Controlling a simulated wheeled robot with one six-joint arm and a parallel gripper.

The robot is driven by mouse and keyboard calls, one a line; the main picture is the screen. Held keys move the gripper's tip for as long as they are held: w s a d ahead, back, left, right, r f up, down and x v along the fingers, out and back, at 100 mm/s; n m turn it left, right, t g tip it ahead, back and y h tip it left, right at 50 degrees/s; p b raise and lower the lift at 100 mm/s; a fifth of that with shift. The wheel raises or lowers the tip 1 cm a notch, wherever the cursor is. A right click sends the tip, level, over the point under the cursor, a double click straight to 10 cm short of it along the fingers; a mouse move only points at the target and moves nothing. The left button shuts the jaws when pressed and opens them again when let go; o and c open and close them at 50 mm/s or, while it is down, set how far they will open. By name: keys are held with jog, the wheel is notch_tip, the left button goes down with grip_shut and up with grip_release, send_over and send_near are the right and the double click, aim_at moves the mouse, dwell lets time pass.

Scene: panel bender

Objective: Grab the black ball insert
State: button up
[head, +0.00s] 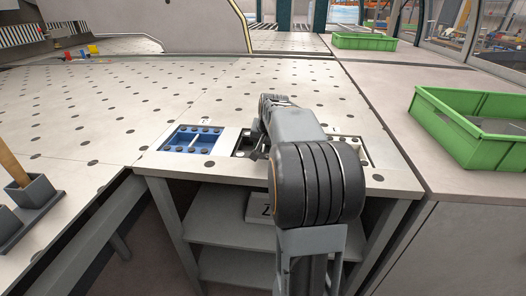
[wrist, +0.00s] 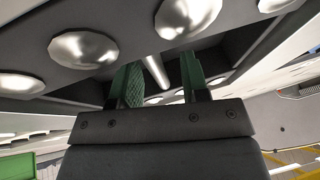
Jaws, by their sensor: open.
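The black ball insert (head: 243,146) sits in the table's front edge, right of the blue insert, mostly hidden behind my arm in the head view. In the wrist view, the dark insert (wrist: 120,22) fills the top, with several shiny metal balls around a recess. A light bar (wrist: 157,70) runs across the recess. My gripper (wrist: 160,82) is open, its green-padded fingers reaching into the recess on either side of the bar. Nothing is clamped; whether a pad touches the bar, I cannot tell.
A blue ball insert (head: 191,139) lies in the tabletop to the left. Another insert slot (head: 352,146) is partly hidden to the right of my arm. A green crate (head: 470,127) stands at the right. The perforated table (head: 200,95) behind is mostly clear.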

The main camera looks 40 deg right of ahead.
grip_shut()
jog(key=shift+r, duration=0.1)
dwell(0.4)
